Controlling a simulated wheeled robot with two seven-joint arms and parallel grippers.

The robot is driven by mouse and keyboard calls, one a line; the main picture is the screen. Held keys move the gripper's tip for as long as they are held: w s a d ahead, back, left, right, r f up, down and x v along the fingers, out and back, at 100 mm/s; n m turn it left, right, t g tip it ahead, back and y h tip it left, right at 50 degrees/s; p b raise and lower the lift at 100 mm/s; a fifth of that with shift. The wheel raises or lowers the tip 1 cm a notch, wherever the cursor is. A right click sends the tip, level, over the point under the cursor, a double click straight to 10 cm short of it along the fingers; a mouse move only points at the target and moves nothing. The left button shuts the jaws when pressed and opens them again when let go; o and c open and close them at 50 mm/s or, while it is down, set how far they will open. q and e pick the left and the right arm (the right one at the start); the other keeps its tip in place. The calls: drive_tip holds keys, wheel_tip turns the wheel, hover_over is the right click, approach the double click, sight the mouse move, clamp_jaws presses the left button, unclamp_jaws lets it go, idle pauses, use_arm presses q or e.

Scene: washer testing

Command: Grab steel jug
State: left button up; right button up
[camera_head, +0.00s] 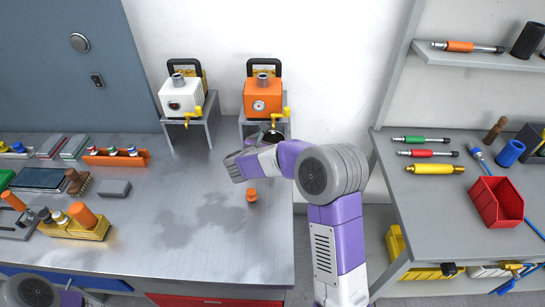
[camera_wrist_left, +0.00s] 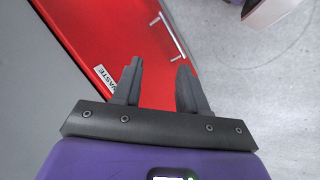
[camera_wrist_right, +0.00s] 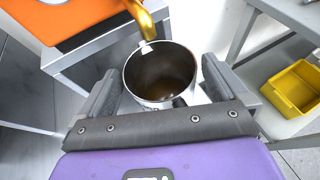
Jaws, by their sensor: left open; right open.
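The steel jug (camera_wrist_right: 160,72) is an open, shiny cylinder, seen from above in the right wrist view. It is upright, below the yellow spout (camera_wrist_right: 143,18) of the orange machine (camera_head: 263,97). My right gripper (camera_head: 262,145) is open, with one finger on each side of the jug; I cannot tell whether either touches it. In the head view, my right gripper and arm hide most of the jug. My left gripper (camera_wrist_left: 160,70) is open and empty, low in front of the red cabinet door (camera_wrist_left: 110,35).
The orange machine stands on a grey stand (camera_wrist_right: 75,60) near the bench's right edge. A white machine (camera_head: 183,97) is left of it. A small orange piece (camera_head: 252,194) lies on the steel bench (camera_head: 190,245). A gap separates the bench from the right-hand shelves (camera_head: 430,185).

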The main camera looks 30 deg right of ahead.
drive_tip(key=shift+w+d+f, duration=0.15)
drive_tip(key=shift+w+d, duration=0.15)
drive_tip(key=shift+d, duration=0.1)
drive_tip(key=c, duration=1.2)
drive_tip(key=shift+c, duration=0.2)
